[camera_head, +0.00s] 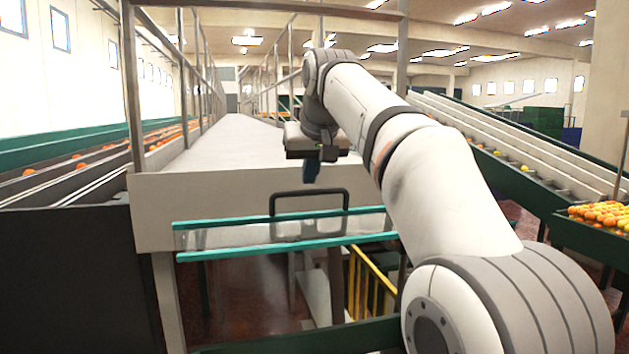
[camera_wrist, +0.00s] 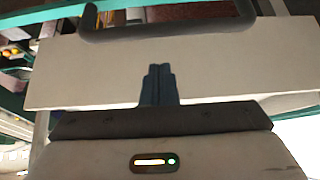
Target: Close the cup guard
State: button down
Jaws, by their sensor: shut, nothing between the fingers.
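The cup guard looks to be the clear panel (camera_head: 250,236) between two teal rails, with a dark arched handle (camera_head: 310,193) standing up from it. I cannot tell from these views how far along its travel the guard is. My gripper (camera_head: 311,180) points down just above the handle in the head view, its blue fingers together and empty. In the wrist view the closed fingers (camera_wrist: 159,70) lie over a pale surface, and the handle (camera_wrist: 165,28) shows beyond their tips with a gap between.
A long pale deck (camera_head: 232,145) with a beige front face (camera_head: 160,205) runs behind the guard. Conveyors with oranges lie at left and right. An orange-filled tray (camera_head: 600,215) is at far right. Yellow railings (camera_head: 368,285) stand below the guard.

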jog(key=s, duration=0.3)
jog(key=shift+d+f, duration=0.3)
jog(key=shift+d, duration=0.05)
jog(key=shift+s, duration=0.1)
